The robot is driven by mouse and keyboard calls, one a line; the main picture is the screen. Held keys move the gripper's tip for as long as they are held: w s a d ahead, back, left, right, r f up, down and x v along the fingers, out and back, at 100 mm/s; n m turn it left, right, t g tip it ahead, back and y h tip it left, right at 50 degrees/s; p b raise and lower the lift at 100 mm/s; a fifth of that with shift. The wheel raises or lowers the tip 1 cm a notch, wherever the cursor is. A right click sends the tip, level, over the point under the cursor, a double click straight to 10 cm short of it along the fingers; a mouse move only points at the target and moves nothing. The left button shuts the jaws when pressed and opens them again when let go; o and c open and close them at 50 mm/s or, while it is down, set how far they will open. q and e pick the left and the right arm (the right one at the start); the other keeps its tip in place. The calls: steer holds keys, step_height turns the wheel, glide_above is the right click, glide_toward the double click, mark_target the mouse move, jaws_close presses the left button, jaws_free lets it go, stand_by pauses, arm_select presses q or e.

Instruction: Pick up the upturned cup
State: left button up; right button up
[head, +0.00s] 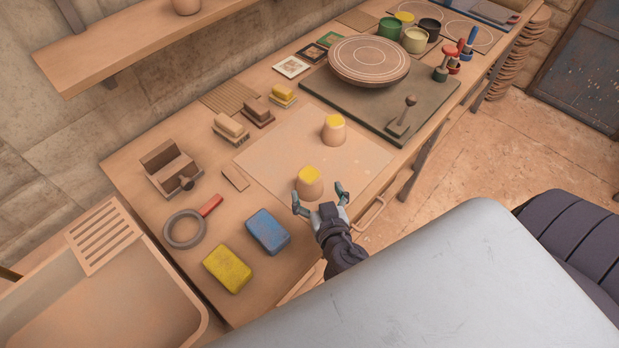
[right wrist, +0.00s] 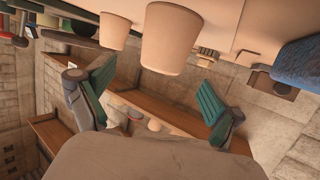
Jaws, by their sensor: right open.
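Two tan cups with yellow tops stand on a pale mat (head: 262,157), the near cup (head: 310,188) and the far cup (head: 334,137). Both look narrower at the top, as if upturned. In the head view my right gripper (head: 321,195) is open and empty just on the near side of the near cup, its fingers spread toward it. In the right wrist view the picture is inverted; the near cup (right wrist: 170,40) lies ahead, between the lines of the open green-padded fingers (right wrist: 152,95), apart from them. The far cup (right wrist: 115,30) shows beside it. My left gripper is not in view.
A blue sponge (head: 267,232) and a yellow sponge (head: 228,267) lie left of my right gripper. A dark board (head: 440,107) with a round wheel (head: 368,60) stands beyond the cups. A ring tool (head: 184,229) lies left. The mat around the cups is clear.

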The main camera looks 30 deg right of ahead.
mark_target(312, 186)
steer(key=shift+w+d+f, duration=0.15)
steer(key=shift+w, duration=0.45)
steer(key=shift+w+p, duration=0.25)
steer(key=shift+p, duration=0.15)
steer(key=x, duration=0.1)
steer(key=p+x, duration=0.1)
steer(key=x, duration=0.2)
steer(key=shift+w+f+p, duration=0.15)
steer(key=shift+f+p, duration=0.15)
steer(key=shift+p, duration=0.1)
steer(key=shift+w+f, duration=0.1)
steer(key=shift+f, duration=0.05)
steer(key=shift+c, duration=0.9)
steer(key=c, duration=1.1)
